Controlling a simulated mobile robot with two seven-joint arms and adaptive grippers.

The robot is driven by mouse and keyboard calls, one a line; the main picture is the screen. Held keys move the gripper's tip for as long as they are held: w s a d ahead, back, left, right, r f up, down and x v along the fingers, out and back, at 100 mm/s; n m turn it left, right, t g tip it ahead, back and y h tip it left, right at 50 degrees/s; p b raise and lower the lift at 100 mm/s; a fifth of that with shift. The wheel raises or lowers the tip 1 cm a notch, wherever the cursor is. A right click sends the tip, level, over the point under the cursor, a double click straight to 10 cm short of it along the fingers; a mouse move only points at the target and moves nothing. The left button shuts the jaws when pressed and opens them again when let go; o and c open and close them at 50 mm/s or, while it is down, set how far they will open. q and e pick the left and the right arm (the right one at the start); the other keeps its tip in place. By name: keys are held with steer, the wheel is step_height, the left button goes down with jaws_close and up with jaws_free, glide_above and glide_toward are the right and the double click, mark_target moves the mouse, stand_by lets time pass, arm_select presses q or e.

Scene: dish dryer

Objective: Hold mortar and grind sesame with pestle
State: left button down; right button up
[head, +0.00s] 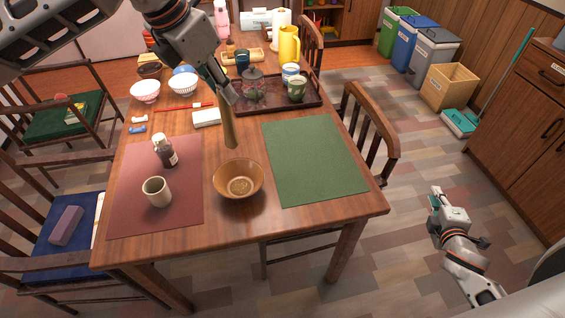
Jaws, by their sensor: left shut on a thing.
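The brown mortar bowl (219,184) stands near the front edge of the wooden table, between two placemats. A small pale patch, likely the sesame (239,187), lies at its bottom. My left gripper (227,92) is shut on the wooden pestle (229,128) and holds it upright, wide end down. The pestle's lower end appears just above the mortar's back rim, apart from the sesame. My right gripper (446,204) is low at the right, over the floor and away from the table. Its finger opening is too small to tell.
The table (255,225) carries a red placemat (130,215) with a cup (157,192) and a dark bottle (165,152). A green placemat (315,160) is bare. A tray (310,102) with cups stands behind. A chair (370,120) is at the right.

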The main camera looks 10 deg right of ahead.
steer(key=w+d+r+n+t+h, duration=0.2)
steer(key=w+d+r+n+h, duration=0.1)
steer(key=d+r, duration=0.75)
steer(key=w+a+r+n+t, duration=0.35)
steer(key=w+r+n, duration=0.45)
steer(key=r, duration=0.6)
steer(key=w+a+r+n+y, duration=0.2)
steer(key=w+a+n+y, duration=0.3)
steer(key=a, duration=0.6)
steer(key=w+a+r+n+t+y, duration=0.1)
steer(key=w+a+r+n+y, duration=0.2)
steer(key=a+n+y, duration=0.6)
steer(key=w+a+r+n+y, duration=0.25)
steer(key=w+a+y, duration=0.2)
steer(key=a, duration=0.85)
steer(key=n+g+y, duration=0.1)
steer(key=n+g, duration=1.6)
steer(key=n, duration=0.4)
glide_above(261, 185)
steer(key=w+d, duration=0.1)
steer(key=d, duration=0.1)
step_height(261, 185, down, 14)
steer(key=s+d+f+n+h, duration=0.2)
steer(key=d+f+h, duration=0.1)
steer(key=d+f, duration=0.1)
steer(key=shift+g, duration=0.35)
steer(key=x, duration=1.2)
steer(key=shift+w+a, duration=0.15)
steer(key=shift+a, duration=0.05)
